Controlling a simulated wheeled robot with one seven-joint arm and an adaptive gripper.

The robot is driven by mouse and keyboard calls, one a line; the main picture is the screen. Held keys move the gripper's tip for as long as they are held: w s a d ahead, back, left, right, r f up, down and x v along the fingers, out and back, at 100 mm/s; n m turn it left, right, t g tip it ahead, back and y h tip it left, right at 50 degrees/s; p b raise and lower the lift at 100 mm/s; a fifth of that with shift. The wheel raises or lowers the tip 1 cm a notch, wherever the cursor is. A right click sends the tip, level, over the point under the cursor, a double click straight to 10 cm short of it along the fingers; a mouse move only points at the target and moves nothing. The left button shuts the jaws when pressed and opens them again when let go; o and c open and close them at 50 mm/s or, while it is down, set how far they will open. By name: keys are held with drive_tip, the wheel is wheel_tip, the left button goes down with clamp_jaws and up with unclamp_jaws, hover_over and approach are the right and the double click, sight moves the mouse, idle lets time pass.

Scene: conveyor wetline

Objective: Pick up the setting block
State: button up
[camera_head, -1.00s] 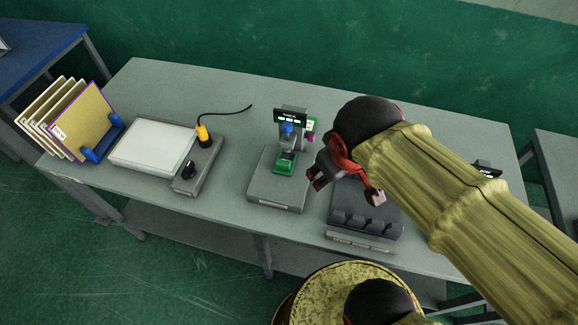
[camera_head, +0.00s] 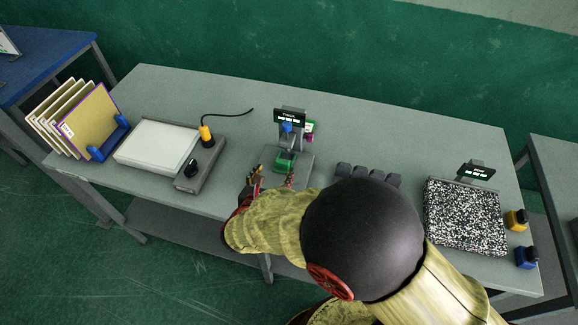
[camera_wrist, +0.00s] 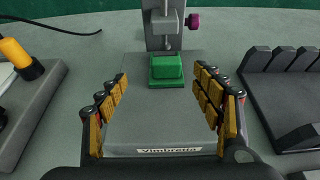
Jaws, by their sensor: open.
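A green block (camera_head: 286,161), which I take for the setting block, sits on the grey base of a gauge stand on the grey bench. In the wrist view the green block (camera_wrist: 166,70) is upright near the base's back edge, under the stand's spindle (camera_wrist: 165,25). My gripper (camera_head: 273,178) is open and empty at the front of this stand. In the wrist view its two padded fingers reach forward over the base, left and right of the block's line. The block shows between the fingertips, apart from both. My arm hides the base's front in the head view.
A dark slotted rack (camera_head: 368,175) stands right of the stand. A grey box (camera_head: 207,165) with a yellow-orange part and cable is at left, beside a white plate (camera_head: 157,143). A speckled plate (camera_head: 463,216) is at right. A magenta knob (camera_wrist: 192,20) juts right of the spindle.

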sight(282, 165)
drive_tip(key=x, duration=0.2)
drive_tip(key=shift+w+d+f+b, duration=0.15)
drive_tip(key=shift+w+d+b, duration=0.15)
drive_tip(key=shift+w, duration=0.05)
drive_tip(key=x, duration=0.1)
drive_tip(key=b+x, duration=0.1)
drive_tip(key=x, duration=0.1)
drive_tip(key=shift+d, duration=0.4)
drive_tip(key=shift+w+d, duration=0.15)
drive_tip(key=shift+w, duration=0.45)
drive_tip(key=c, duration=1.5)
drive_tip(key=shift+c, duration=0.4)
